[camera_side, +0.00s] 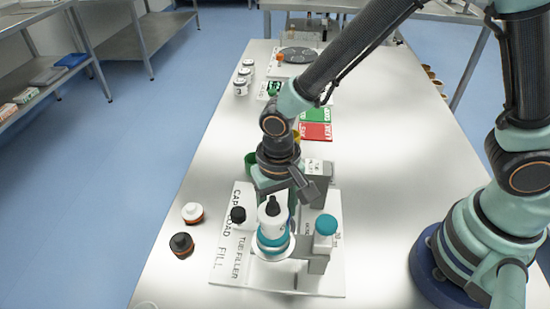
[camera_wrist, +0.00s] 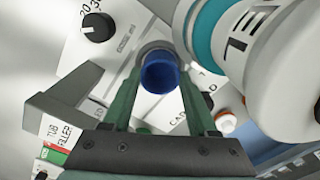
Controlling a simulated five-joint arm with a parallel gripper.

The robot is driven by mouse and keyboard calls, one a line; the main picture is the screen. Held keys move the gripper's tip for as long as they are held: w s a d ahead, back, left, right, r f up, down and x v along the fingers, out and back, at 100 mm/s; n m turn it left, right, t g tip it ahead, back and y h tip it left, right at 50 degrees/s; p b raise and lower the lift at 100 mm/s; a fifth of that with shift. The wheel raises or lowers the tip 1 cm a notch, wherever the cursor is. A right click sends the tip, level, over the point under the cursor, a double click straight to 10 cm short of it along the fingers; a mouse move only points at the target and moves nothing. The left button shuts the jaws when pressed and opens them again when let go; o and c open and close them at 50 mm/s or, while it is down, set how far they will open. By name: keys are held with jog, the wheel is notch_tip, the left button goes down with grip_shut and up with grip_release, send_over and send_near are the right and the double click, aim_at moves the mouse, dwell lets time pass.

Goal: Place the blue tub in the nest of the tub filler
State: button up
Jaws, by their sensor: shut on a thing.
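The blue tub (camera_wrist: 160,74) shows in the wrist view, between the two green fingers of my gripper (camera_wrist: 160,88), which is shut on it. A grey rounded part shows just beyond the tub; I cannot tell whether this is the nest or whether the tub touches it. The tub filler has a white lettered base plate (camera_side: 230,250) in the side view and a white, teal-banded vessel (camera_side: 272,222), which also looms at the right of the wrist view (camera_wrist: 285,75). In the side view my gripper is behind this vessel, and its fingers and the tub are mostly hidden.
A teal-topped grey post (camera_side: 326,226) stands right of the vessel. A white-topped (camera_side: 192,212) and a black-topped pot (camera_side: 181,244) stand left of the plate. Green and red mats (camera_side: 314,131) and white jars (camera_side: 241,86) lie farther back.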

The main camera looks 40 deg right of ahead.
jog(key=o, duration=1.2)
jog(key=shift+f, duration=0.1)
notch_tip(320, 180, up, 12)
jog(key=shift+s+d+r+n+t, duration=0.1)
jog(key=shift+d+r+n+t, duration=0.75)
jog(key=shift+d, duration=2.6)
jog(key=shift+s+d+r+t, duration=0.1)
jog(key=shift+d+r+t, duration=0.9)
jog(key=shift+d+r, duration=1.75)
jog(key=shift+s+d+r+n+t, duration=0.1)
jog(key=shift+d+r+n+t, duration=0.55)
jog(key=shift+d, duration=3.45)
jog(key=shift+r+t, duration=0.1)
jog(key=shift+t, duration=0.2)
